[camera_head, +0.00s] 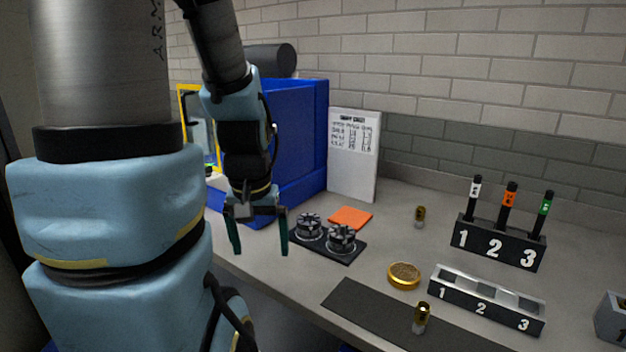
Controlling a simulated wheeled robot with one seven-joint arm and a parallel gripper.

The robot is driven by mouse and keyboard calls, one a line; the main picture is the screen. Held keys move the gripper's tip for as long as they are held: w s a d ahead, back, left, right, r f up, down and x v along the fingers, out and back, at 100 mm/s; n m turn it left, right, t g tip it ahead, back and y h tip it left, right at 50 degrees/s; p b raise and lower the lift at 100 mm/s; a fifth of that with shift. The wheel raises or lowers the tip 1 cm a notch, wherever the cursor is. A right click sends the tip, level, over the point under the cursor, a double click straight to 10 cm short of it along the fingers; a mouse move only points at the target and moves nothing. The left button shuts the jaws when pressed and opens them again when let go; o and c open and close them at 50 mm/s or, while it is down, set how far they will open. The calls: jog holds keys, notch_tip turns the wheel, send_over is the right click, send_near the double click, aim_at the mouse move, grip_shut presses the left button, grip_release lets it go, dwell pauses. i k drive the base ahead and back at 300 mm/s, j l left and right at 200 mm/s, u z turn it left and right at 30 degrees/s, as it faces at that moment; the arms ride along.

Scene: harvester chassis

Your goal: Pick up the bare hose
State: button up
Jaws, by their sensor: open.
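I cannot tell for certain which thing is the bare hose. Three dark upright sticks stand in a black rack (497,245) numbered 1, 2, 3 at the right. They carry a white label (475,188), an orange label (509,195) and a green label (545,205). One small brass-coloured piece (420,217) stands at the back of the counter, and a similar one (421,318) stands on the dark mat at the front. My gripper (258,234) is open and empty, fingers pointing down, left of the black plate with two round knobbed parts and far from the rack.
A black plate (350,258) holds the knobbed parts, beside an orange square (350,218). A gold disc (404,275) and a silver-topped numbered tray (487,300) lie on the counter. A blue bin (308,130) and a white board (352,160) stand behind. The dark mat (365,307) is mostly clear.

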aim_at(546, 205)
jog(key=z, duration=1.45)
